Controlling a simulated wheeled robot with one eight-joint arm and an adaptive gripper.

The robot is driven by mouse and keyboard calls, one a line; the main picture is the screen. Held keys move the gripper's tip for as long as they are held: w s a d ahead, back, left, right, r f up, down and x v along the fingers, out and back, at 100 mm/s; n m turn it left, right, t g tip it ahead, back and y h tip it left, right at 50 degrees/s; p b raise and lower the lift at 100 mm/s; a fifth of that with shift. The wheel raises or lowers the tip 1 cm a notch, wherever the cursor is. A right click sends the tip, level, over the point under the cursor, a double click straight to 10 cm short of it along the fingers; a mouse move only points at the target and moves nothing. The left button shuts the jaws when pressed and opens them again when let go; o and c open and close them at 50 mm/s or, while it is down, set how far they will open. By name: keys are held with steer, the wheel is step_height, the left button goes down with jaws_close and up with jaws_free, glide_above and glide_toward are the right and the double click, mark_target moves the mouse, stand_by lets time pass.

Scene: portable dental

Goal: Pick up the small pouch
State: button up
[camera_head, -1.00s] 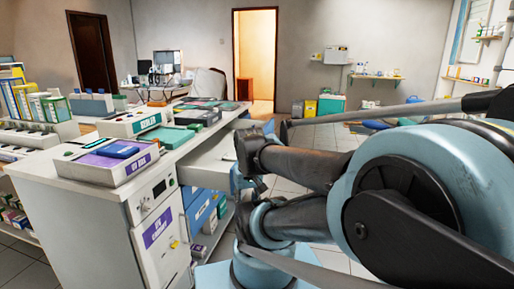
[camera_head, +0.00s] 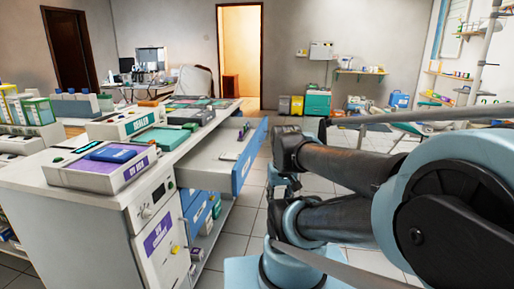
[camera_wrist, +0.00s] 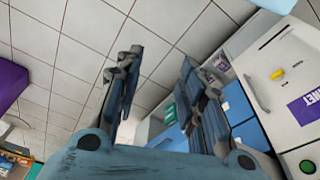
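I cannot make out a pouch with certainty. The open drawer (camera_head: 205,165), white inside with a blue front, sticks out from the white cabinet and holds a few small items (camera_head: 243,131) too small to identify. My gripper (camera_wrist: 158,58) shows in the wrist view with its two fingers spread apart and nothing between them. It hangs over the tiled floor, with the cabinet's side to its right. In the head view my arm is right of the drawer, and the gripper's fingers cannot be made out there.
The counter carries a purple-and-white box (camera_head: 100,172) with a blue item (camera_head: 118,152) on top, a sealer (camera_head: 125,125) and several boxes. The cabinet front (camera_head: 160,235) is a nearby obstacle. Tiled floor (camera_head: 232,222) between drawer and arm is clear.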

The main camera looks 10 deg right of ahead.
steer(key=shift+o, duration=0.3)
steer(key=o, duration=1)
steer(key=shift+o, duration=0.2)
steer(key=w+a+r+n+y, duration=0.1)
steer(key=w+a+r+n, duration=0.4)
steer(key=a+r, duration=0.65)
steer(key=w+a+r+n, duration=0.3)
steer(key=w+a+r, duration=0.5)
steer(key=a+r, duration=0.4)
steer(key=s+a+r+n+g, duration=0.15)
steer(key=a+r, duration=0.25)
steer(key=a, duration=0.6)
steer(key=s+a+r+n, duration=0.2)
steer(key=s+a+r, duration=0.15)
steer(key=a, duration=0.55)
steer(key=s+a+r+n, duration=0.2)
steer(key=a+r, duration=0.3)
steer(key=a, duration=0.5)
glide_above(109, 152)
steer(key=shift+y, duration=0.4)
steer(key=f, duration=1.1)
steer(key=shift+s+d, duration=0.1)
steer(key=shift+d, duration=0.1)
steer(key=shift+w+a+f, duration=0.1)
steer(key=shift+f, duration=1.25)
steer(key=shift+w+a+f, duration=0.1)
steer(key=shift+f, duration=1.2)
